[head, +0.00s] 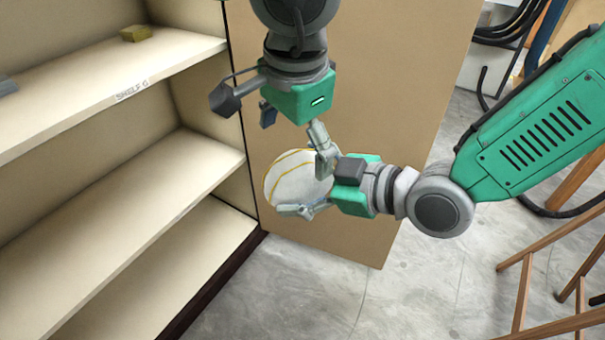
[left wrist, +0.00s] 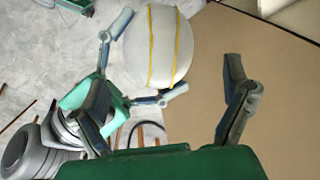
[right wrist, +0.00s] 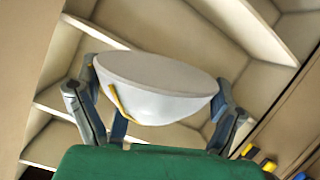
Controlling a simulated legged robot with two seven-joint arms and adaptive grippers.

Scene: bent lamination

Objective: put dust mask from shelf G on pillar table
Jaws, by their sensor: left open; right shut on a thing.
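The dust mask (head: 290,184) is a white rounded cup with yellow straps, held off the floor in front of the shelf unit's side panel. My right gripper (head: 308,188) is shut on it, with one finger on each side. The right wrist view shows the mask (right wrist: 160,85) between the two fingers. My left gripper (head: 270,122) is open and empty just above the right gripper, close to it. In the left wrist view the mask (left wrist: 156,45) lies beyond its fingers. Shelf G (head: 131,90) has its label on its front edge. I cannot make out the pillar table.
The brown side panel (head: 400,110) stands right behind both grippers. Wooden legs (head: 525,290) stand at the right. Grey floor (head: 300,290) is clear below.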

